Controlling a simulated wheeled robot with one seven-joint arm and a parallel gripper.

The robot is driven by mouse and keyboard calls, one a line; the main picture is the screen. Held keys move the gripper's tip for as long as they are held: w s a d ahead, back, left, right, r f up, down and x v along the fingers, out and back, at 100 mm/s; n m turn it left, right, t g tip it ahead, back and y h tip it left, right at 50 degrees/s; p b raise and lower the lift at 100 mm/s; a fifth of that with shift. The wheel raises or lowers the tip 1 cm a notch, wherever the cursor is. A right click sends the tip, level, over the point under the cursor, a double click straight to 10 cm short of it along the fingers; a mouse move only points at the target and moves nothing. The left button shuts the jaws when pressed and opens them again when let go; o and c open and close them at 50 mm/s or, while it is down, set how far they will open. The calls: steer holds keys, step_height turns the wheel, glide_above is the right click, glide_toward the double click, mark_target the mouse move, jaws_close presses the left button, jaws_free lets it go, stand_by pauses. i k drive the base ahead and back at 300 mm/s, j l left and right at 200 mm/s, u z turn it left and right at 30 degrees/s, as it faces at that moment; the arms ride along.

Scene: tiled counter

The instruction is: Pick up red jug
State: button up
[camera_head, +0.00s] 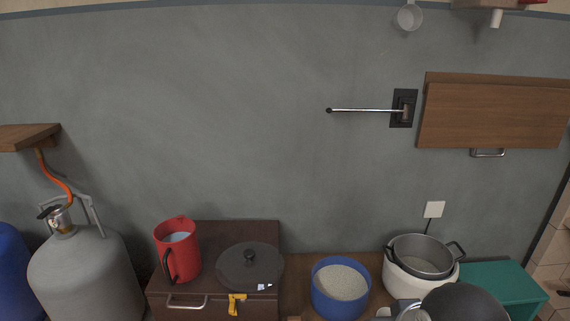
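The red jug (187,261) stands upright on the left part of a dark brown wooden box. Its dark handle is on its lower left side, towards me. Its top is open and something pale shows inside. Nothing is seen touching the jug apart from the box under it.
A dark round lid (235,275) with a knob lies right of the jug on the brown box (240,228). A grey gas cylinder (85,275) stands to the left. A blue bowl (330,303) of grain and a grey pot (408,247) are further right.

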mark_target(176, 239)
steer(key=u, duration=1.25)
steer(key=z, duration=2)
steer(key=u, duration=1.95)
